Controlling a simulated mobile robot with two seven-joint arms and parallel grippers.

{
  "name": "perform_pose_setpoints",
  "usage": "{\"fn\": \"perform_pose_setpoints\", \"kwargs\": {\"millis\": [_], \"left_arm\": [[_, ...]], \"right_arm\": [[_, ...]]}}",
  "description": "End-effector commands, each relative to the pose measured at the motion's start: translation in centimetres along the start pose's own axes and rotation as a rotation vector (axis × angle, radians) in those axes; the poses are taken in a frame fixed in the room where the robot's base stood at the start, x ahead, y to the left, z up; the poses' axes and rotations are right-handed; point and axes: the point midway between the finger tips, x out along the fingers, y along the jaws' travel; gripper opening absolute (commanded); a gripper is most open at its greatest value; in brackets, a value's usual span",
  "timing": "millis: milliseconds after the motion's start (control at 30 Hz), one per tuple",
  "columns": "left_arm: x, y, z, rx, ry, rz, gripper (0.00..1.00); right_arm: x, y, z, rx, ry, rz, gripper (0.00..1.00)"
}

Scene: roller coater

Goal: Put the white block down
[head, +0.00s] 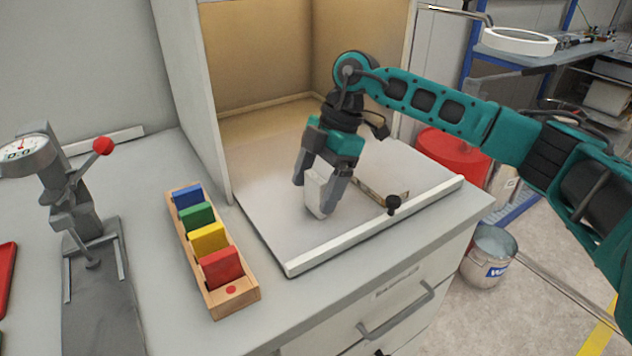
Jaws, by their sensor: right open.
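The white block (315,195) appears to stand on the pale floor (265,205) of the open booth, near its front lip. My right gripper (318,187) points down over it, with one finger on each side of the block. The jaws are open, and the fingers partly cover the block. I cannot tell whether either finger still touches it. My left gripper is not in view.
A wooden rack (215,255) with blue, green, yellow and red blocks stands left of the booth. A press with a dial gauge (24,154) and red knob is further left. A dark-knobbed rod (385,199) lies right of my gripper. A raised white lip (375,226) edges the booth floor.

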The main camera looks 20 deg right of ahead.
Motion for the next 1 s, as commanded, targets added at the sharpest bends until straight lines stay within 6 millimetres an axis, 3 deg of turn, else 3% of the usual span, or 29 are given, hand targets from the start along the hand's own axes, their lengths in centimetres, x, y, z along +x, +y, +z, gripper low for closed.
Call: {"fn": "perform_pose_setpoints", "kwargs": {"millis": [200, 333, 700, 1000], "left_arm": [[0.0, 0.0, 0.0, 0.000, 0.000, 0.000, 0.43], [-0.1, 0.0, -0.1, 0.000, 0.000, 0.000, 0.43], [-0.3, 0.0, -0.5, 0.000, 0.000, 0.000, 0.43], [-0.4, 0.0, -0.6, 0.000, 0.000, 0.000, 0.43]], "right_arm": [[-0.1, 0.0, -0.1, -0.001, 0.000, 0.001, 0.82], [-1.2, 0.1, -0.1, 0.000, -0.001, 0.002, 0.82], [-8.9, 0.1, -0.1, 0.001, 0.000, 0.004, 0.82], [-12.1, 0.0, -0.1, -0.001, 0.001, 0.000, 0.82]]}}
